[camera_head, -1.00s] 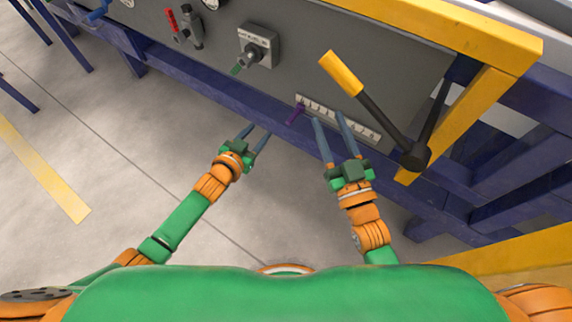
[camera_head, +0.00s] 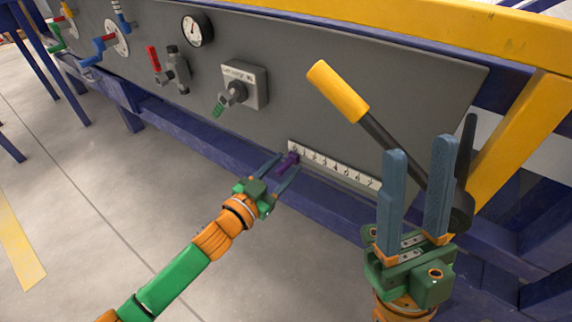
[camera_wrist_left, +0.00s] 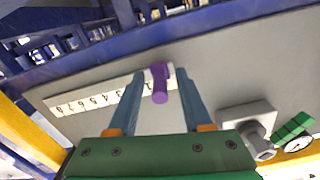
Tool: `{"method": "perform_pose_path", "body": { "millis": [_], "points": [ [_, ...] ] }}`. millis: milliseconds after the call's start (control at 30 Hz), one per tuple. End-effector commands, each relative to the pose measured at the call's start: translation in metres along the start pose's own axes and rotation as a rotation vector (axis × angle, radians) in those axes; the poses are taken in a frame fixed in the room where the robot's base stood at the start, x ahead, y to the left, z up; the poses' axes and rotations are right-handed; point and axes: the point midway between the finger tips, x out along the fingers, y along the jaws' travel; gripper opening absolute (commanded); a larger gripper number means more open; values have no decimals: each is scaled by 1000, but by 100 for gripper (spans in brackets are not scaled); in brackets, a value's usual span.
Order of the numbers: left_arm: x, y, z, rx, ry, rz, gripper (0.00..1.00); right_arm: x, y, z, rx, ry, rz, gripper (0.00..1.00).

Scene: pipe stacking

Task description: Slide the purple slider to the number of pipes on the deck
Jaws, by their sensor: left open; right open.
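The purple slider (camera_head: 288,161) sits at the left end of the white numbered scale (camera_head: 340,167), beside the 1. In the left wrist view the slider (camera_wrist_left: 159,86) sticks out between my left fingers, with a gap on each side. My left gripper (camera_head: 286,163) is open around it, not clamped. My right gripper (camera_head: 420,148) is open and empty, raised in front of the panel to the right of the scale. No pipes on a deck can be made out in these views.
A yellow-handled lever (camera_head: 338,91) leans in front of the panel near my right gripper. A grey box with a green-handled knob (camera_head: 243,87), a red-handled valve (camera_head: 154,59) and a gauge (camera_head: 197,29) are farther left. A blue beam (camera_head: 225,150) runs below.

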Motion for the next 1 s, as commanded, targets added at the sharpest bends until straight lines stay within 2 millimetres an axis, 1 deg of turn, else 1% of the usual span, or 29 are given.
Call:
{"method": "perform_pose_path", "body": {
  "millis": [33,67,100,167,200,233,1000],
  "points": [
    [0,0,0,0,0,0,50,0,0,0,0,-1,0,46],
    [0,0,0,0,0,0,44,0,0,0,0,-1,0,46],
    [0,0,0,0,-1,0,33,0,0,0,0,-1,0,46],
    [0,0,0,0,-1,0,17,0,0,0,0,-1,0,46],
    [0,0,0,0,-1,0,6,0,0,0,0,-2,0,46],
    [0,0,0,0,-1,0,0,0,0,0,0,-2,0,46],
    [0,0,2,-1,-3,0,0,0,0,1,0,-4,0,46]
  ]
}}
